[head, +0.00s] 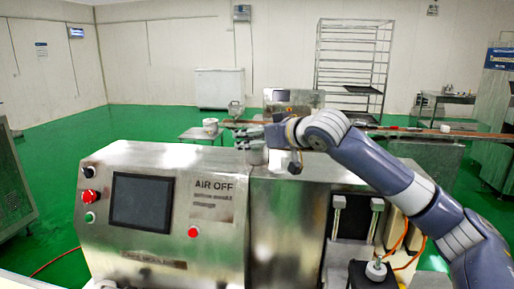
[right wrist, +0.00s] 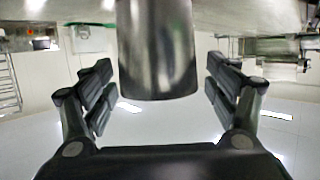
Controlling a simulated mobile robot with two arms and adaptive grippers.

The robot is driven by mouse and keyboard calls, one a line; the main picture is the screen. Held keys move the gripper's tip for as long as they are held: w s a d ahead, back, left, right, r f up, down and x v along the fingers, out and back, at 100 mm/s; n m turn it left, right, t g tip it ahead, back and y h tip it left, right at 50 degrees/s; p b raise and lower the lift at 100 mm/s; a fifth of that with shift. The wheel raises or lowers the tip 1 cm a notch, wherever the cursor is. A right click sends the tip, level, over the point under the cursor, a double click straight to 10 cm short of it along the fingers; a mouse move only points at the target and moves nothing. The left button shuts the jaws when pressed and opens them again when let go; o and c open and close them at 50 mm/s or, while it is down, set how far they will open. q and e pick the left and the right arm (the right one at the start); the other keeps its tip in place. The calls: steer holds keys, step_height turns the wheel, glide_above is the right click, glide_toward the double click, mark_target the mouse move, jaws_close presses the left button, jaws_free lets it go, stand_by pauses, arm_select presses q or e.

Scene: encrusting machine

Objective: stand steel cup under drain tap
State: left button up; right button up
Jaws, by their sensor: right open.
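The steel cup (right wrist: 158,50) is a smooth dark-grey metal cylinder. In the right wrist view, which appears upside down, it stands between the two black fingers of my right gripper (right wrist: 160,88). The fingers are spread, with a visible gap on each side of the cup. In the head view the cup (head: 257,156) shows on top of the steel machine, just below my right gripper (head: 253,136), and the gripper partly hides it. I cannot make out the drain tap in either view. My left gripper is not in view.
The steel machine (head: 215,236) fills the front, with a dark screen (head: 141,203) and buttons. A small steel knob (head: 376,269) stands at the front right beside orange hoses. Behind are a low table (head: 203,135) and a wire rack (head: 352,60) on green floor.

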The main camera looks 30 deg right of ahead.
steer(key=shift+s+d, duration=0.1)
steer(key=shift+c, duration=0.2)
steer(key=c, duration=1.2)
steer(key=shift+r, duration=0.15)
steer(key=shift+c, duration=0.2)
